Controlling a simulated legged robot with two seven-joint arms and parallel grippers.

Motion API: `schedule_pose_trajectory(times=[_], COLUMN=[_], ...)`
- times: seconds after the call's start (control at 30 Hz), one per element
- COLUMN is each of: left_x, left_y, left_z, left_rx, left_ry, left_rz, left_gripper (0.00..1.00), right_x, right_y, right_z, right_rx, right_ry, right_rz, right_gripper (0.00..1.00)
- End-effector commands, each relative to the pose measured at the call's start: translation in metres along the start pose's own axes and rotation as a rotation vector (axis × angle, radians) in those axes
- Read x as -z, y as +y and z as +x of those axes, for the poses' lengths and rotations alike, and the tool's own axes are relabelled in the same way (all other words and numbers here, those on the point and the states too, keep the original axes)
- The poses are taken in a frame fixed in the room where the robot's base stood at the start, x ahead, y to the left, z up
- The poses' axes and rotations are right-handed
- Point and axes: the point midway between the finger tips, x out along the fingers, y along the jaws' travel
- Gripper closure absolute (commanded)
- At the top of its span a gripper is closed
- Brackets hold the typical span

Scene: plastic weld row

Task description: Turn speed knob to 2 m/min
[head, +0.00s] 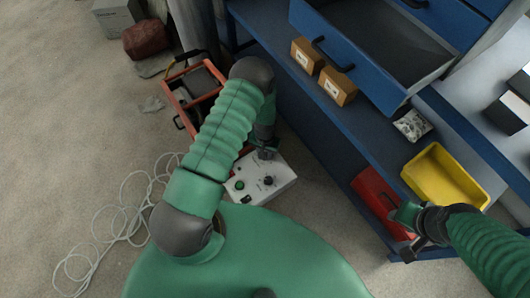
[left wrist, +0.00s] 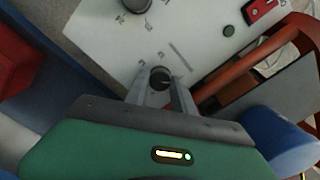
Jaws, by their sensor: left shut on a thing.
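The white control box (head: 262,180) sits on the floor near the blue bench, with a dark knob (head: 268,181) and a green button (head: 240,185) on its top. My left gripper (head: 265,153) reaches down to its far edge. In the left wrist view my left gripper (left wrist: 160,84) is shut on a small black knob (left wrist: 160,76), one finger on each side. A second dark knob (left wrist: 136,4) is partly cut off at the top. The panel markings are too small to read. My right gripper (head: 408,218) is by the bench, away from the box; its opening is unclear.
An orange-framed machine (head: 187,92) stands just beyond the box. The blue bench (head: 300,110) holds cardboard boxes (head: 338,87) and a yellow bin (head: 444,177). A red case (head: 376,200) lies beneath. A pale cable (head: 118,218) lies coiled on the floor at left.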

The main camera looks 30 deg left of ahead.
Motion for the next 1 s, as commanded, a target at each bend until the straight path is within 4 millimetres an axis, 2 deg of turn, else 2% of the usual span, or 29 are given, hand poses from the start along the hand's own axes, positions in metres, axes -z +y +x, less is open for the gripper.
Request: schedule_pose_trajectory(times=[0.2, 0.23, 0.4, 0.67, 0.77, 0.87, 1.0], left_x=[0.002, 0.002, 0.001, 0.000, 0.001, 0.002, 0.002], left_y=[-0.001, -0.001, -0.001, 0.000, 0.000, 0.000, 0.000], left_z=[-0.001, -0.001, 0.000, -0.001, -0.009, -0.029, -0.070], left_rx=[0.001, 0.001, 0.001, 0.000, 0.000, 0.000, 0.000], left_ry=[0.004, 0.004, 0.003, 0.001, 0.002, 0.003, 0.005], left_rz=[-0.002, -0.002, -0.001, 0.000, 0.001, 0.001, 0.001], left_gripper=[1.00, 0.69, 0.49, 0.49, 0.49, 0.49, 0.49], right_x=[0.000, 0.000, 0.000, 0.000, 0.001, 0.002, 0.005], right_y=[0.000, 0.000, 0.000, 0.000, 0.000, 0.000, 0.000], right_z=[0.000, 0.000, 0.000, 0.000, -0.003, -0.010, -0.022], right_rx=[0.000, 0.000, 0.000, 0.000, 0.000, 0.000, 0.000], right_ry=[0.000, 0.000, 0.000, 0.000, 0.000, 0.000, 0.000], right_rz=[0.000, 0.000, 0.000, 0.000, 0.000, 0.000, 0.000], right_gripper=[0.58, 0.58, 0.58, 0.58, 0.58, 0.58, 0.58])
